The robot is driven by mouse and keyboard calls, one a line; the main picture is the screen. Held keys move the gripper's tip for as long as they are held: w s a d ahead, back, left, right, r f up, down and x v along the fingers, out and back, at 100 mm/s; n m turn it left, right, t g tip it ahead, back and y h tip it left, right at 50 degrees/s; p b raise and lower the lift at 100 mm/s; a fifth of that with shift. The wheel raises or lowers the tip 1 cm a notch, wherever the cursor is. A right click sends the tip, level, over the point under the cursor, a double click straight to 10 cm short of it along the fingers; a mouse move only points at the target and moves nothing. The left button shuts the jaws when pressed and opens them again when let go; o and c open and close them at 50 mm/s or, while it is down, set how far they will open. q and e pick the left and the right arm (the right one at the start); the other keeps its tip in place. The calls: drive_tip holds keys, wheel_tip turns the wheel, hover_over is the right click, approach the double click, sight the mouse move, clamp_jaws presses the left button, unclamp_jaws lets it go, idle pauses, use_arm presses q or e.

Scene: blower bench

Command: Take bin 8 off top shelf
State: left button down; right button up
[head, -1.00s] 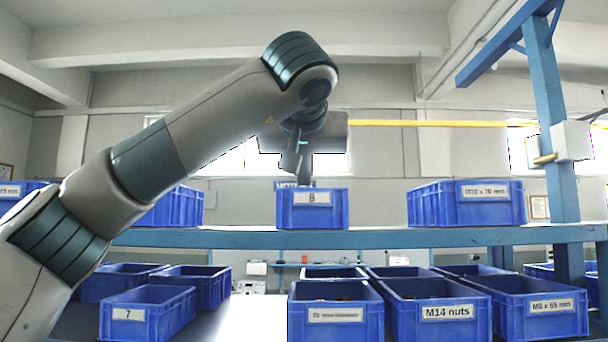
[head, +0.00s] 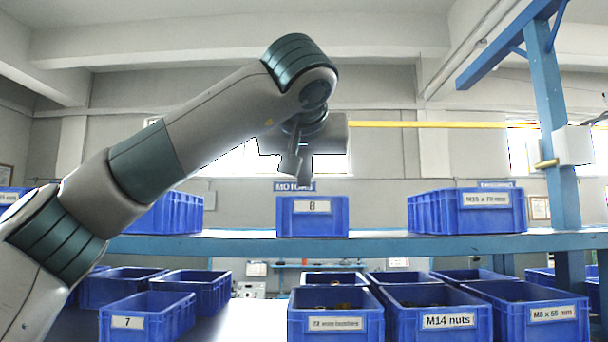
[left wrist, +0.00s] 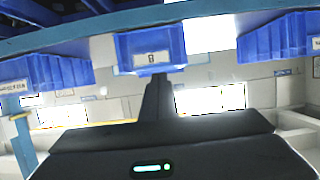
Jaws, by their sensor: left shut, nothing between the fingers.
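Bin 8 (head: 313,222) is a blue bin with a white label at its front, standing upright on the top shelf (head: 400,241) at the middle. My left gripper (head: 303,178) points down just above the bin's rim, with a small gap between them in the head view. Its fingers are shut together and empty. The left wrist view is upside down: bin 8 (left wrist: 170,43) shows at the top, and the fingertips (left wrist: 158,78) lie close to its rim. How far the fingers are in front of or behind the rim cannot be told. My right gripper is out of view.
On the top shelf, a large blue bin (head: 466,213) stands right of bin 8 and another (head: 172,214) left, partly behind my arm. Free shelf lies between. Below are bin 7 (head: 146,319), the M14 nuts bin (head: 431,315) and several others. A blue post (head: 553,120) rises at the right.

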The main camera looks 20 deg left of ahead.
use_arm(q)
drive_tip(key=s+d+b, duration=0.3)
drive_tip(key=s+b, duration=0.1)
drive_tip(key=s, duration=0.7)
drive_tip(key=shift+s+d+r+b, duration=0.2)
drive_tip(key=shift+s+r+b, duration=0.15)
drive_tip(key=shift+r+b, duration=0.05)
